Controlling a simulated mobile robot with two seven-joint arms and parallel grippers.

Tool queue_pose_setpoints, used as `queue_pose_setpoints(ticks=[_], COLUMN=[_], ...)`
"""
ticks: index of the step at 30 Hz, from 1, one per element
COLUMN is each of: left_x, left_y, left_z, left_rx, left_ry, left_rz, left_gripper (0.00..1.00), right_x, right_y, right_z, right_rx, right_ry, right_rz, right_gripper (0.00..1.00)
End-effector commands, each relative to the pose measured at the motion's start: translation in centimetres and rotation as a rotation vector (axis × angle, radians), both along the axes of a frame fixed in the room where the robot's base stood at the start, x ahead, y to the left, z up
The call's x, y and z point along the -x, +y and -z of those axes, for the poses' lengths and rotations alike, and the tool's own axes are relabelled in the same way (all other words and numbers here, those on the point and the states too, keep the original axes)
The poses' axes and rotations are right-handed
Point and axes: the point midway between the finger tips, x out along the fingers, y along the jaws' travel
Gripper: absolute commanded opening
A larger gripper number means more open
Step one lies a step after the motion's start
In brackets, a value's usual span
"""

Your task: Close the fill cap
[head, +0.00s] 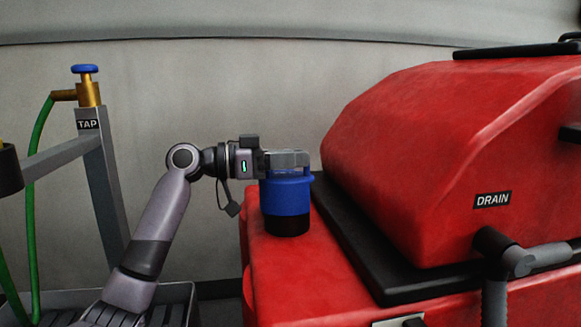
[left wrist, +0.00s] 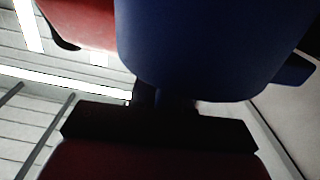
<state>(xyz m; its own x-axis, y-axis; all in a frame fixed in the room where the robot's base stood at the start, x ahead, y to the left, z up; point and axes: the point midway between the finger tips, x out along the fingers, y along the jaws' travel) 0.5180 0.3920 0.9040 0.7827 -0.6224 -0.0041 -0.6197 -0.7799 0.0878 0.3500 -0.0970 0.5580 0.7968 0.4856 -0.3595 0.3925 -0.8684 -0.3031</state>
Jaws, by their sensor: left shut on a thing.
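The blue fill cap (head: 287,197) is upright at the front left corner of the red machine (head: 285,270). Its lower edge meets a short black neck (head: 287,226), with no gap visible; whether it is fastened I cannot tell. My left gripper (head: 290,160) reaches in level from the left and is shut on the top part of the cap. In the left wrist view the blue cap (left wrist: 210,45) fills the upper middle, close to the camera. The grip itself is dark there. My right gripper is not in view.
The large red tank (head: 430,150) on its black base (head: 365,255) stands close right of the cap. A drain pipe (head: 510,255) with a DRAIN label is at the lower right. A tap (head: 88,90) on a grey post with a green hose stands at the left.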

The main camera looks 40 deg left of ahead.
Motion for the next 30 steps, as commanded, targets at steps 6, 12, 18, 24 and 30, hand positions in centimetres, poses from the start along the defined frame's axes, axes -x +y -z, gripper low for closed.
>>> queue_pose_setpoints(ticks=[6,12,18,24,30], left_x=[0.5,0.7,0.8,0.8,0.8], left_y=[-0.4,-0.7,-0.8,-0.8,-0.8], left_z=[1.1,1.3,1.3,1.4,1.4], left_rx=[-0.084,-0.120,-0.133,-0.133,-0.131], left_ry=[-0.068,-0.098,-0.105,-0.103,-0.102], left_rz=[-0.007,-0.007,-0.005,-0.003,-0.002], left_gripper=[0.00,0.00,0.00,0.00,0.39], right_x=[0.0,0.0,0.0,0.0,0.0], right_y=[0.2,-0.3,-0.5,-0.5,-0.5], right_z=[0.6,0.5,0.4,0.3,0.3], right_rx=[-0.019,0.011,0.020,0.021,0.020], right_ry=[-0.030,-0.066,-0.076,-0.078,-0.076], right_rz=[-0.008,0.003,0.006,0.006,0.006], right_gripper=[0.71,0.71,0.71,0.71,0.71])
